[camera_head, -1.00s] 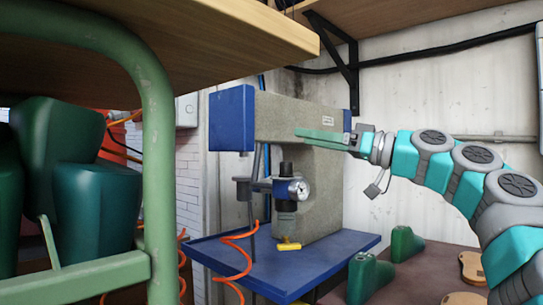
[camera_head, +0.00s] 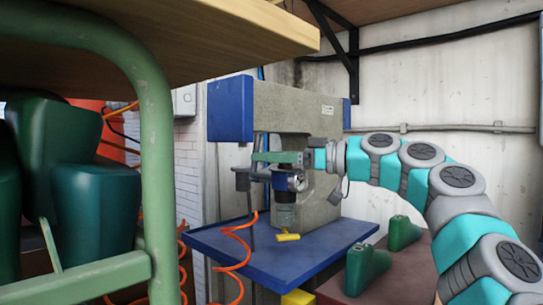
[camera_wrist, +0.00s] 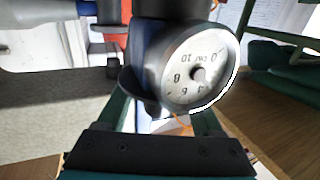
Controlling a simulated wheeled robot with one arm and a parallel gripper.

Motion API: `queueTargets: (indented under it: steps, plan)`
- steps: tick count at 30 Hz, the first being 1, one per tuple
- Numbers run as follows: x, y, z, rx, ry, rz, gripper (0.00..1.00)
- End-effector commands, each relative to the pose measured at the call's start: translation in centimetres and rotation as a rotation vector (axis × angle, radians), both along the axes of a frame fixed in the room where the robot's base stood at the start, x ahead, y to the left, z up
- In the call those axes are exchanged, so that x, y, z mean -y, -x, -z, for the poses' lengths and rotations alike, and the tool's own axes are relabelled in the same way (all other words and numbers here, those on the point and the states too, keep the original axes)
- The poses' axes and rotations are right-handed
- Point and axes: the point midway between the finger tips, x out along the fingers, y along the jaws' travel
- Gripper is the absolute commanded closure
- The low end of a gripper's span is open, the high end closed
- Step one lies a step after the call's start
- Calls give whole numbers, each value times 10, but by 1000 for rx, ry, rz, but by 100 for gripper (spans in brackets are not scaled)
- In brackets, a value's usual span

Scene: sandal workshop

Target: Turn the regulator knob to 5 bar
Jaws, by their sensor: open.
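The regulator (camera_head: 287,182) with its gauge hangs on the front of the grey and blue press. Its black knob, on top, is mostly hidden behind my gripper (camera_head: 262,160) in the head view. My gripper reaches in from the right, level, with its green fingers across the knob's place. The wrist view shows the white gauge dial (camera_wrist: 202,68) upside down close ahead of the gripper, with bar markings; I cannot read its needle. The fingers stand apart around the dark part (camera_wrist: 132,88) beside the dial; contact cannot be told.
The press (camera_head: 300,120) stands on a blue table (camera_head: 235,250). A yellow piece (camera_head: 288,237) lies at its base. A coiled orange hose (camera_head: 235,262) hangs in front. Green shoe lasts (camera_head: 368,268) stand at the right. A green frame (camera_head: 158,180) and wooden shelf (camera_head: 200,40) fill the left foreground.

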Motion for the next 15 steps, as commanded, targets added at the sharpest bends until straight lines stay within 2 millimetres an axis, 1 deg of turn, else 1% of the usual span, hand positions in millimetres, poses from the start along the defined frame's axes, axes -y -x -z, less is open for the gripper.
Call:
queueTargets:
  steps: [7, 15]
  plan:
    - [0, 0, 0, 0, -1, 1, 33]
    - [0, 0, 0, -1, -1, 2, 64]
